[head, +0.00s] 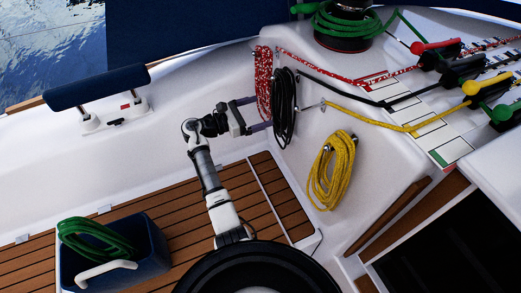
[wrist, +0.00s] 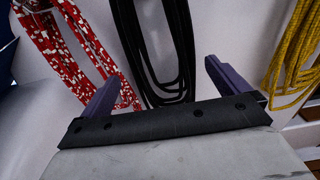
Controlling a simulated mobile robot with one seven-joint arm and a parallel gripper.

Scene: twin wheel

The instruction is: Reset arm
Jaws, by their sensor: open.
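My arm (head: 205,170) rises from the lower middle of the head view and bends toward the white cockpit wall. My gripper (head: 262,113) is open, its two purple fingers pointing at the wall by the hanging coils. In the wrist view my gripper (wrist: 160,83) has its fingers wide apart with nothing held between them. The black rope coil (wrist: 158,50) hangs straight ahead, between the fingers as seen in that view. Whether the fingers touch any rope I cannot tell.
A red-and-white coil (head: 263,80) hangs left of the black coil (head: 284,105); a yellow coil (head: 332,170) hangs to the right. A blue bin (head: 150,250) with green rope (head: 95,242) stands lower left. The wooden deck (head: 190,215) between is clear.

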